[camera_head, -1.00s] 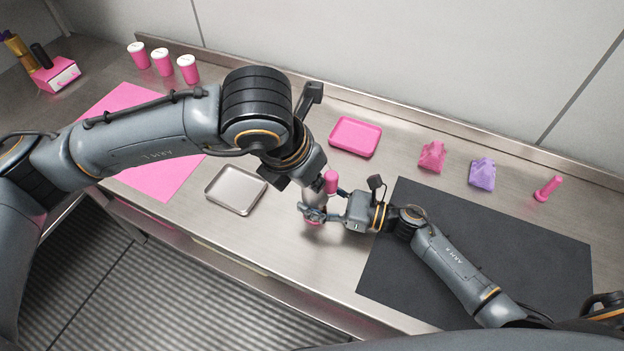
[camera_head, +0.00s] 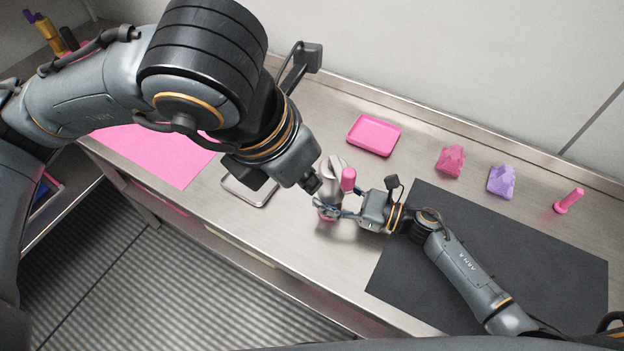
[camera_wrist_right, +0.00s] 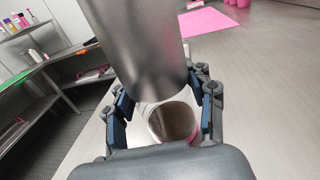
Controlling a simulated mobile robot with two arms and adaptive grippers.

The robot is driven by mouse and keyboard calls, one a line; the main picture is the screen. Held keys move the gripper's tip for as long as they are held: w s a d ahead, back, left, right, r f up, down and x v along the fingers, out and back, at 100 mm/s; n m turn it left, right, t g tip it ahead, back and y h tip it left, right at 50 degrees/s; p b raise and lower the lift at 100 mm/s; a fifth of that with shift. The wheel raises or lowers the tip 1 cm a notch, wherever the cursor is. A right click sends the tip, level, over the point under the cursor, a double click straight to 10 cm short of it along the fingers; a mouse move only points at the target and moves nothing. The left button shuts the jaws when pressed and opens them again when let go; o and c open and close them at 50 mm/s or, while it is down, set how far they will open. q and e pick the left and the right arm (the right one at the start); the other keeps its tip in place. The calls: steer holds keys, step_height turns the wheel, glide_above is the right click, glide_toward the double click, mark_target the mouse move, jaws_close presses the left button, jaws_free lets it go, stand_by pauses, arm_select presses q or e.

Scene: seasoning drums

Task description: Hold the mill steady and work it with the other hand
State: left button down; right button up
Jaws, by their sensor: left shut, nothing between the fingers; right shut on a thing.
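The mill (camera_head: 331,167) stands upright on the steel counter, with a silver body, a pink knob (camera_head: 348,180) at its right side and pink low down. My right gripper (camera_head: 336,212) is shut on its lower part from the right. In the right wrist view, a large silver cylinder (camera_wrist_right: 140,45) rises between the blue-padded fingers (camera_wrist_right: 160,115), with a round pink-sided part (camera_wrist_right: 172,122) below. My left gripper (camera_head: 313,186) is shut and empty, just left of the mill. Its fingers are partly hidden, so I cannot tell whether they touch it.
A pink tray (camera_head: 374,135) lies behind the mill and a metal tray (camera_head: 250,190) lies left, partly under my left arm. A pink bag (camera_head: 450,161), a purple bag (camera_head: 501,181) and a pink stick-like thing (camera_head: 569,201) stand behind the dark mat (camera_head: 480,250). A pink mat (camera_head: 160,150) lies left.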

arm_select(q)
steer(key=shift+s+r, duration=0.1)
steer(key=shift+r, duration=0.2)
arm_select(e)
steer(key=o, duration=1.6)
steer(key=shift+o, duration=0.2)
